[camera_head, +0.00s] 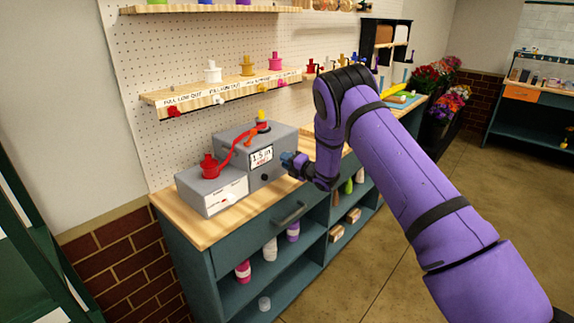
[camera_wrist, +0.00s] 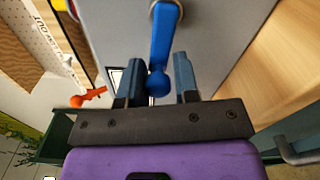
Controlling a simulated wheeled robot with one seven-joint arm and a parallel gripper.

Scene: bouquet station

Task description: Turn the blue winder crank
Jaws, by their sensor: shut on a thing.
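The blue winder crank (camera_wrist: 163,38) shows in the wrist view. It runs from a pivot on the grey winder's face down to a round knob. My gripper (camera_wrist: 158,68) has one finger on each side of the crank's knob end and is shut on it. In the head view my gripper (camera_head: 291,162) is at the front right side of the grey winder box (camera_head: 236,141). There the crank is hard to tell apart from the gripper's blue fingers.
The winder stands on a wooden counter (camera_head: 200,230) with teal shelves below. A red spool (camera_head: 209,166) sits on its lower left part. A drawer handle (camera_head: 289,215) juts out below the counter edge.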

